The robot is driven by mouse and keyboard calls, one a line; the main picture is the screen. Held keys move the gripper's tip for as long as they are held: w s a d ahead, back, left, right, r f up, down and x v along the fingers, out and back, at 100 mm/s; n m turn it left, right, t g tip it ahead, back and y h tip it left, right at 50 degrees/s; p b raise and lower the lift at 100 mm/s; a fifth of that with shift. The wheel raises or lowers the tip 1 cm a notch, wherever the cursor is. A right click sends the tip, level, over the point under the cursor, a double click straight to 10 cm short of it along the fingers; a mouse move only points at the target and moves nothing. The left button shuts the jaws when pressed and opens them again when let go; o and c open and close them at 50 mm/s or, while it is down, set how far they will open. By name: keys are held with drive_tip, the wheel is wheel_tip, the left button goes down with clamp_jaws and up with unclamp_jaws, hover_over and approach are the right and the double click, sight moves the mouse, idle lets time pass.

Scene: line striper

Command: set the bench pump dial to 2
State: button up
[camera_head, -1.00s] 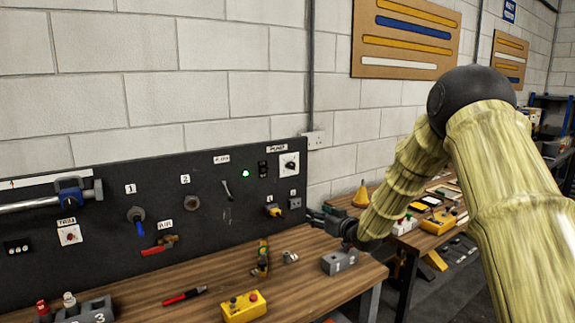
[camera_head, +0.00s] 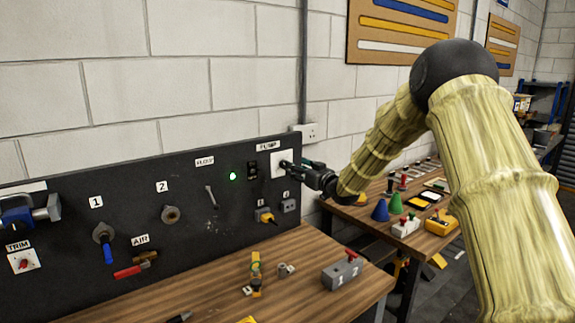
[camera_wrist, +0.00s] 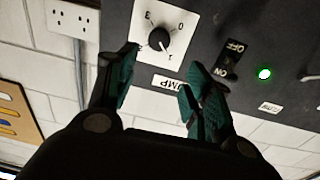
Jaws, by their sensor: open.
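The pump dial is a black knob (camera_wrist: 159,39) on a white square plate (camera_wrist: 187,12) with numbers around it, upside down in the wrist view. Its pale pointer mark appears to be toward the 1. The 3 and 0 also show; the 2 cannot be made out clearly. In the head view the plate (camera_head: 276,155) is at the panel's upper right, partly covered by my gripper (camera_head: 292,167). In the wrist view my gripper (camera_wrist: 158,70) is open and empty, its green-padded fingers in front of the plate. The knob shows beyond the fingertips, apparently not touched.
The dark panel (camera_head: 130,190) also carries an ON/OFF rocker switch (camera_wrist: 229,60), a lit green lamp (camera_wrist: 264,73), a toggle lever (camera_head: 211,197) and valves. A yellow-black plug (camera_head: 265,216) sits below the dial. A grey block with a red knob (camera_head: 342,272) stands on the bench.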

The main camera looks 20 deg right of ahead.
sight(284, 165)
drive_tip(key=p+x, duration=0.1)
drive_tip(key=x, duration=0.5)
drive_tip(key=shift+w+f+p, duration=0.35)
drive_tip(key=shift+w+f, duration=0.85)
drive_tip(key=shift+w, duration=0.05)
drive_tip(key=c, duration=0.5)
drive_tip(key=shift+r, duration=0.1)
drive_tip(key=c, duration=0.5)
